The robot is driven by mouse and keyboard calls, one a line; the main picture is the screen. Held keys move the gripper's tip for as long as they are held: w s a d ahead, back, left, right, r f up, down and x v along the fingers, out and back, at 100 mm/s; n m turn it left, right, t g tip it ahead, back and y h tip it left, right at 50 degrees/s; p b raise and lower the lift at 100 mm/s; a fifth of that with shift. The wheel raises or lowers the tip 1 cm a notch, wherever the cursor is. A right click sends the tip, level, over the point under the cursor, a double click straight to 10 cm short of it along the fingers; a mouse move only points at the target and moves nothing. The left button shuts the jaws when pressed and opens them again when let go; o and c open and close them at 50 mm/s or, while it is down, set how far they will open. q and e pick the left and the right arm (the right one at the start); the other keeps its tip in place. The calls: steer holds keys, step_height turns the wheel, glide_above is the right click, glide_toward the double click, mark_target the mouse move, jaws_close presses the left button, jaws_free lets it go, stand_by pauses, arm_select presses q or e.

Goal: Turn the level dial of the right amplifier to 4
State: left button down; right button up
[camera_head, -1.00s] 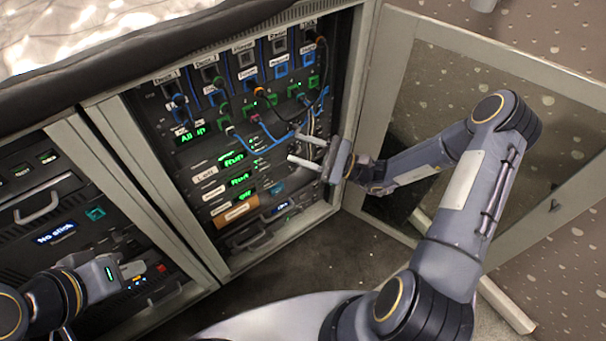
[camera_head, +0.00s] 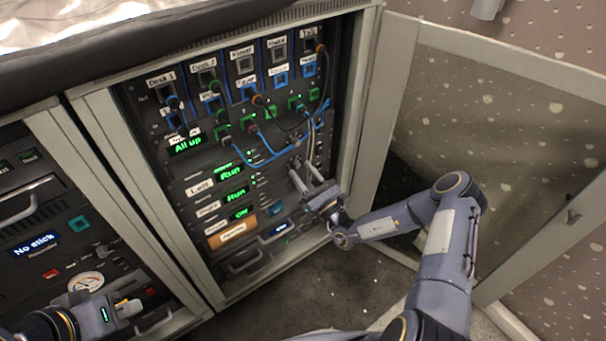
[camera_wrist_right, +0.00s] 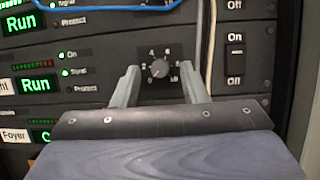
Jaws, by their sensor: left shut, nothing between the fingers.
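The right amplifier (camera_head: 237,194) is the middle unit of the stacked amplifiers in the rack, with a green "Run" display. In the right wrist view its label, partly cut off, ends in "ght" beside the display (camera_wrist_right: 36,85). Its level dial (camera_wrist_right: 160,69) is a dark round knob with a numbered scale; I cannot tell its pointer setting. My right gripper (camera_head: 303,170) is open in front of the panel. In the wrist view its fingers (camera_wrist_right: 165,76) stand left and right of the dial; contact is not clear. My left gripper (camera_head: 136,304) is shut and empty at the lower left.
An On/Off rocker switch (camera_wrist_right: 236,58) sits right of the dial. Blue patch cables (camera_head: 262,160) and a pale cable (camera_wrist_right: 209,45) hang close to the right gripper. The foyer amplifier (camera_head: 240,212) is below. The open cabinet door (camera_head: 500,130) stands to the right.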

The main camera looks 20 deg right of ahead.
steer(key=shift+w+a+r, duration=0.1)
steer(key=shift+w, duration=0.15)
jaws_close()
